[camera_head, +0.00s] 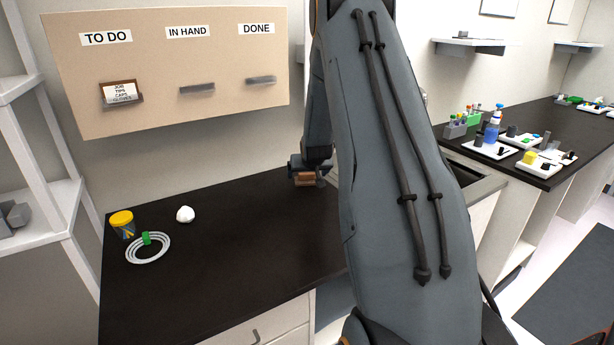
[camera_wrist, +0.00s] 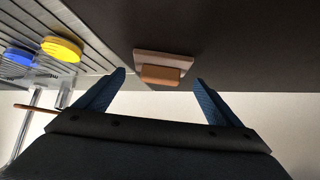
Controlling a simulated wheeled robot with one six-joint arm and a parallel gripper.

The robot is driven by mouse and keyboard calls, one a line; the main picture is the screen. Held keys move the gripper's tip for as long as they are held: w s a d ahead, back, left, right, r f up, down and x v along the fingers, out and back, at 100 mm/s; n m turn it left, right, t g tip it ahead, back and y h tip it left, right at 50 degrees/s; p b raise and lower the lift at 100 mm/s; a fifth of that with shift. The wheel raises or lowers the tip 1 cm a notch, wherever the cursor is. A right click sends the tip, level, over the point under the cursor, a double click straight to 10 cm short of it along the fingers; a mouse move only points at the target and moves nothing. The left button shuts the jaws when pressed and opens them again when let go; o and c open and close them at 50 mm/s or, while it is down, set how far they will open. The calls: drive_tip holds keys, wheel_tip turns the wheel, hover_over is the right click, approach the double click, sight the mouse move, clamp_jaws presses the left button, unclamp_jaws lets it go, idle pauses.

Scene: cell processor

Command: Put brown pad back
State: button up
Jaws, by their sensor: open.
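The brown pad (camera_wrist: 161,75) is a small block with a tan-brown part and a paler, flat pinkish part behind it. In the wrist view it sits against the dark counter surface, between and slightly beyond my open fingertips. In the head view the brown pad (camera_head: 305,181) shows low at my gripper (camera_head: 308,172), at the back of the dark counter beside my arm. My gripper (camera_wrist: 158,77) is open, with one blue finger on each side of the pad. I see gaps between the fingers and the pad in the wrist view.
On the counter (camera_head: 230,240) are a yellow-lidded jar (camera_head: 122,224), a white lump (camera_head: 185,214) and a white coil (camera_head: 148,248) with a green piece. A board (camera_head: 170,70) hangs above. Yellow (camera_wrist: 62,48) and blue (camera_wrist: 18,56) lids show at left in the wrist view.

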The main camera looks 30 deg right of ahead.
drive_tip(key=b+v, duration=0.2)
drive_tip(key=v, duration=0.8)
drive_tip(key=s+a+n+g+y, duration=0.1)
drive_tip(key=s+a, duration=0.6)
drive_tip(key=a, duration=0.2)
drive_tip(key=s+a+f+n+g+y, duration=0.1)
drive_tip(key=s+a+g, duration=0.1)
drive_tip(key=s+a, duration=0.5)
drive_tip(key=s+a+f+n+g+y, duration=0.1)
drive_tip(key=s+a+n+g, duration=0.1)
drive_tip(key=s+a, duration=0.5)
drive_tip(key=shift+s+a+y, duration=0.15)
drive_tip(key=shift+a, duration=1.1)
drive_tip(key=shift+s+a+y, duration=0.1)
drive_tip(key=shift+a+y, duration=0.05)
drive_tip(key=shift+a, duration=1.1)
drive_tip(key=shift+n+g, duration=0.6)
drive_tip(key=shift+g, duration=0.2)
drive_tip(key=s+a, duration=0.1)
drive_tip(key=s, duration=0.1)
drive_tip(key=s+a, duration=0.1)
drive_tip(key=s, duration=0.1)
drive_tip(key=s+a, duration=0.1)
drive_tip(key=s, duration=0.2)
drive_tip(key=shift+s+a+f, duration=0.1)
drive_tip(key=shift+a+f, duration=0.25)
drive_tip(key=shift+d, duration=0.15)
